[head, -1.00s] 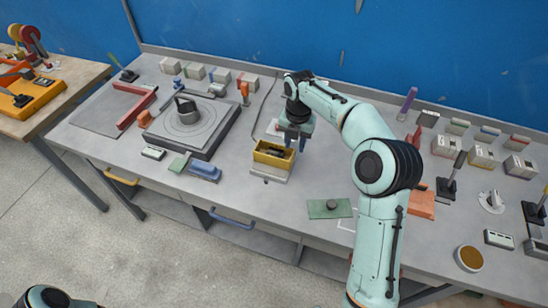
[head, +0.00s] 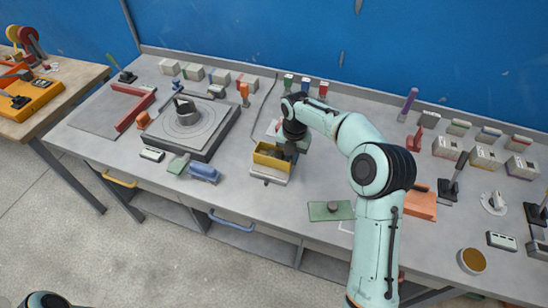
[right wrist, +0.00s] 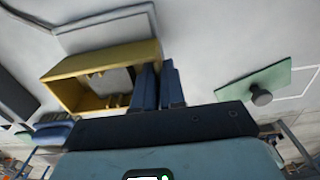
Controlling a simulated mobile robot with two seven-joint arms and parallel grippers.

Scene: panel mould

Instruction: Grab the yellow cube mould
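My right gripper (head: 288,150) is down at the mould's right end. In the right wrist view the mould (right wrist: 78,66) shows its open inside with grey and dark parts in it. The two blue fingers (right wrist: 160,85) are close together at its right wall, one on the inner side and one on the outer side. They look shut on that wall, though the contact itself is hidden. My left gripper is out of view.
A round turntable (head: 187,120) and a blue block (head: 203,172) stand left of the mould. A green plate with a knob (head: 331,210) lies to its right. Small blocks line the back edge before the blue wall (head: 250,35). Bench in front of the mould is clear.

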